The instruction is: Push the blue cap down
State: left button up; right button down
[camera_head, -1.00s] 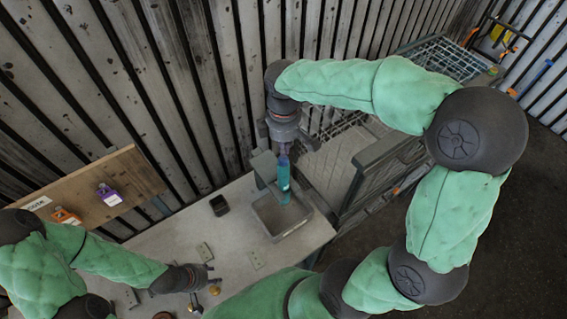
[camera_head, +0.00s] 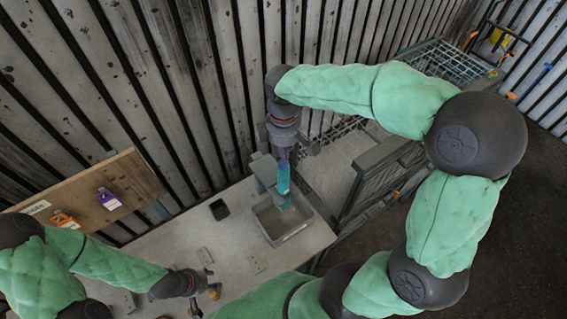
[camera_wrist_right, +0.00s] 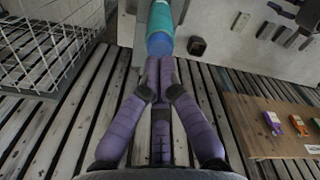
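The blue cap (camera_wrist_right: 160,43) tops a teal bottle-like part (camera_wrist_right: 167,14) in the right wrist view. In the head view this blue-teal part (camera_head: 283,180) stands roughly upright beside a grey bracket, above a grey bin. My right gripper (camera_wrist_right: 159,62) has its purple fingers together, tips at the cap's end and seemingly touching it. In the head view the right gripper (camera_head: 284,155) is directly above the part, its fingers largely hidden. My left gripper (camera_head: 208,282) is low over the table at lower left, fingers apart and apparently empty.
The grey bin (camera_head: 300,230) sits at the table's right end. A small black cup (camera_head: 219,209) stands left of it. A wire-mesh cage (camera_head: 365,190) is on the right. A wooden board (camera_head: 90,195) with purple and orange items is at left.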

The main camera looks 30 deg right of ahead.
dwell(0.3)
pick_arm(q)
notch_tip(320, 180, down, 3)
jog(key=b, duration=0.3)
jog(key=shift+f, duration=0.15)
pick_arm(e)
notch_tip(320, 180, down, 4)
jog(key=shift+f, duration=0.15)
jog(key=shift+r+p, duration=1.75)
jog(key=shift+r, duration=0.6)
pick_arm(q)
notch_tip(320, 180, up, 4)
jog(key=shift+f, duration=0.25)
pick_arm(e)
jog(key=shift+f, duration=0.1)
jog(key=shift+s+r, duration=0.2)
jog(key=shift+s, duration=0.05)
pick_arm(q)
jog(key=shift+r+p, duration=0.7)
jog(key=shift+r, duration=0.1)
pick_arm(e)
jog(key=s, duration=0.1)
jog(key=s+r, duration=0.1)
jog(key=s, duration=0.1)
jog(key=s+r, duration=0.1)
jog(key=shift+s+d+r, duration=0.2)
jog(key=shift+r, duration=0.05)
